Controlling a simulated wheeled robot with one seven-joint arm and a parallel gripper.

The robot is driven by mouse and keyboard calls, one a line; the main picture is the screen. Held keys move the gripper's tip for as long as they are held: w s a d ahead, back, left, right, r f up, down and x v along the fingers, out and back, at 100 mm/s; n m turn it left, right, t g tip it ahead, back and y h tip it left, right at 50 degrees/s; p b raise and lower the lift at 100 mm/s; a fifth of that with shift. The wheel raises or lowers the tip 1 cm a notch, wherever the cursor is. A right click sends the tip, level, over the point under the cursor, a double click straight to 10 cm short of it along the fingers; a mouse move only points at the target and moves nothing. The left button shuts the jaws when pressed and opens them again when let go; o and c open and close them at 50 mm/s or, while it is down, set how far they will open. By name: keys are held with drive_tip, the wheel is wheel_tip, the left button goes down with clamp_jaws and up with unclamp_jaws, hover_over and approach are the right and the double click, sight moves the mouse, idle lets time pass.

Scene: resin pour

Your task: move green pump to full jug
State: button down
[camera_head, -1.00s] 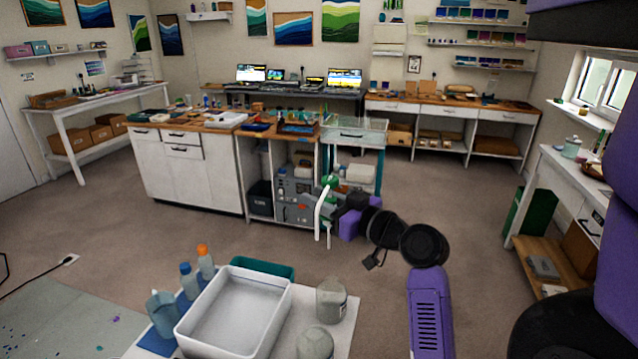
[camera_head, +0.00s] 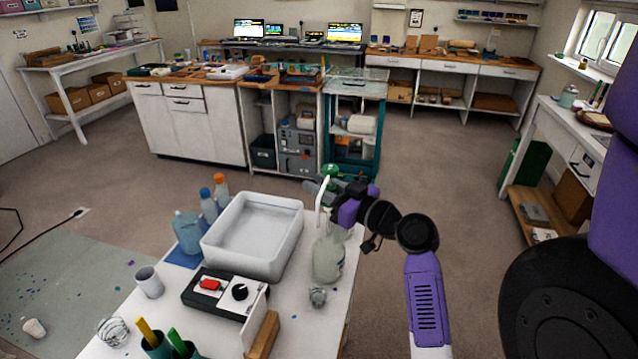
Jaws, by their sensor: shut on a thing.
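The green pump (camera_head: 330,171) has a green head and a white tube (camera_head: 321,207) pointing down. My gripper (camera_head: 336,188) is shut on it, just below the green head, and holds it above the near table. A translucent greyish jug (camera_head: 328,262) stands upright on the right part of that table, below the pump. The tube's lower end overlaps the jug's top in the picture. I cannot tell whether it is in the mouth or apart from it. The jug's fill level is not clear. My fingertips are small and partly hidden by the pump.
A white tub (camera_head: 214,245) stands left of the jug, with several bottles (camera_head: 208,206) beyond its left. A small grey container (camera_head: 317,297) stands in front of the jug. A black device (camera_head: 205,301), a cup (camera_head: 149,282) and green cups (camera_head: 158,347) fill the front. Open floor lies beyond.

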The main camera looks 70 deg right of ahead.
drive_tip(key=shift+f+b, duration=4.3)
drive_tip(key=shift+f, duration=0.05)
drive_tip(key=shift+r, duration=0.25)
drive_tip(key=shift+f+b, duration=1.6)
drive_tip(key=shift+b, duration=0.45)
drive_tip(key=c, duration=1.1)
unclamp_jaws()
drive_tip(key=shift+o, duration=0.2)
